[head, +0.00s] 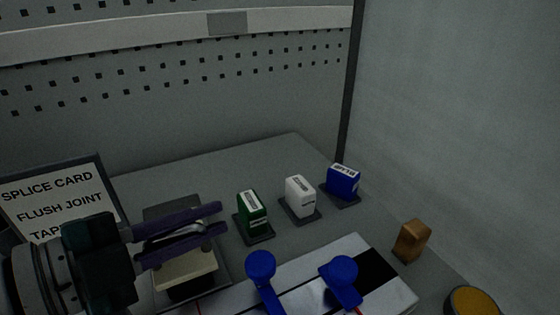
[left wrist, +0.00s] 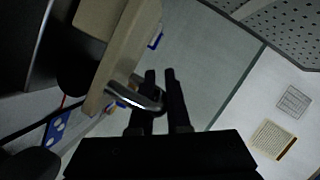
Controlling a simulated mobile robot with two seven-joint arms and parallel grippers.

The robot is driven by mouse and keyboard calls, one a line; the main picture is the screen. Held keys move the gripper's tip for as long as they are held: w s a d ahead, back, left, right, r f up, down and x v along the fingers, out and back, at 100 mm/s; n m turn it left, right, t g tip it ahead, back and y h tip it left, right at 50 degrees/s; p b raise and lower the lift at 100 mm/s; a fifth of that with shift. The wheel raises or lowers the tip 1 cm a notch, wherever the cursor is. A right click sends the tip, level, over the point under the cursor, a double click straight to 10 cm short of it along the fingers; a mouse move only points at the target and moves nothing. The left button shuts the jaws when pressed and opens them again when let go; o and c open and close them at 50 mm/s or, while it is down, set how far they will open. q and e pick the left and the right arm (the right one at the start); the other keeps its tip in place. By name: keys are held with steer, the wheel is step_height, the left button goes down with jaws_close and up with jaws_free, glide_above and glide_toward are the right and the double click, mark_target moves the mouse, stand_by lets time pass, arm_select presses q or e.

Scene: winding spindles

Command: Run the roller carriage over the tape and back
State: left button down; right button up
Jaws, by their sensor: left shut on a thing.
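The roller carriage (head: 188,270) is a beige block with a curved metal handle (head: 180,232), at the lower left of the head view. Its beige body (left wrist: 118,45) and shiny handle (left wrist: 138,92) also show in the left wrist view. My left gripper (head: 214,224) comes in from the left and is shut on the handle, with one finger on each side. In the left wrist view its fingertips (left wrist: 160,76) are beside the handle. A pale splice bed (head: 305,268) lies to the right of the carriage. I cannot make out the tape clearly. My right gripper is out of view.
Two blue clamps (head: 261,266) (head: 343,271) stand on the bed. Behind are green (head: 252,212), white (head: 299,197) and blue (head: 343,180) boxes on dark bases. A brown block (head: 412,240) and a round tin (head: 473,302) are at right. A splice card (head: 58,200) stands left.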

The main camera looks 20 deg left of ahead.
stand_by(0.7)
arm_select(q)
steer(key=s+d+p, duration=0.1)
steer(key=s+d, duration=0.1)
steer(key=s+d+p, duration=0.1)
steer(key=s+d, duration=0.1)
steer(key=d, duration=0.1)
steer(key=s+d+p, duration=0.1)
steer(key=s+d, duration=0.2)
steer(key=shift+d, duration=0.2)
steer(key=shift+s+d, duration=0.15)
steer(key=shift+s, duration=0.05)
steer(key=c, duration=0.9)
jaws_free()
steer(key=shift+s, duration=0.1)
